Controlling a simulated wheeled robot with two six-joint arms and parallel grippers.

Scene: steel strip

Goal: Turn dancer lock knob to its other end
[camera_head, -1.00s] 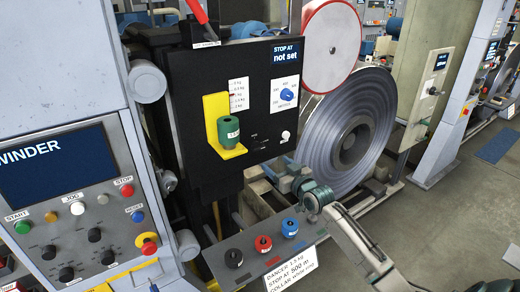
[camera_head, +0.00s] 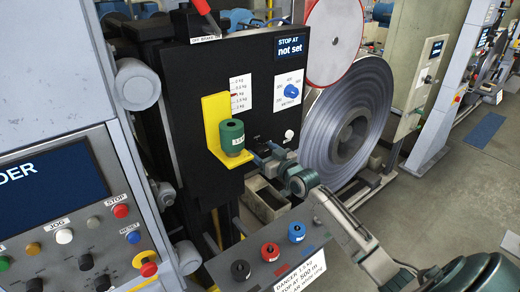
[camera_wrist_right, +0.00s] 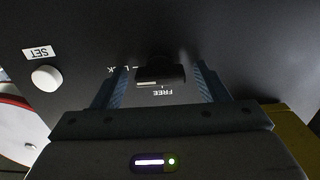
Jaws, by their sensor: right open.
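The dancer lock knob (camera_wrist_right: 160,74) is a small black bar knob on the black panel (camera_wrist_right: 240,45). It lies crosswise in the right wrist view, between a FREE label and a partly hidden label that seems to read LOCK. My right gripper (camera_wrist_right: 162,84) is open, with one finger on either side of the knob; I see a gap on each side. In the head view my right gripper (camera_head: 264,152) is at the panel's lower right and hides the knob. My left gripper is not in view.
A white SET button (camera_wrist_right: 46,77) is beside the knob. A yellow bracket (camera_head: 214,125) with a green weight (camera_head: 231,137) stands close left of my right gripper. Below is a shelf with black (camera_head: 240,270), red (camera_head: 270,251) and blue (camera_head: 296,232) collars. The steel coil (camera_head: 365,85) is at the right.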

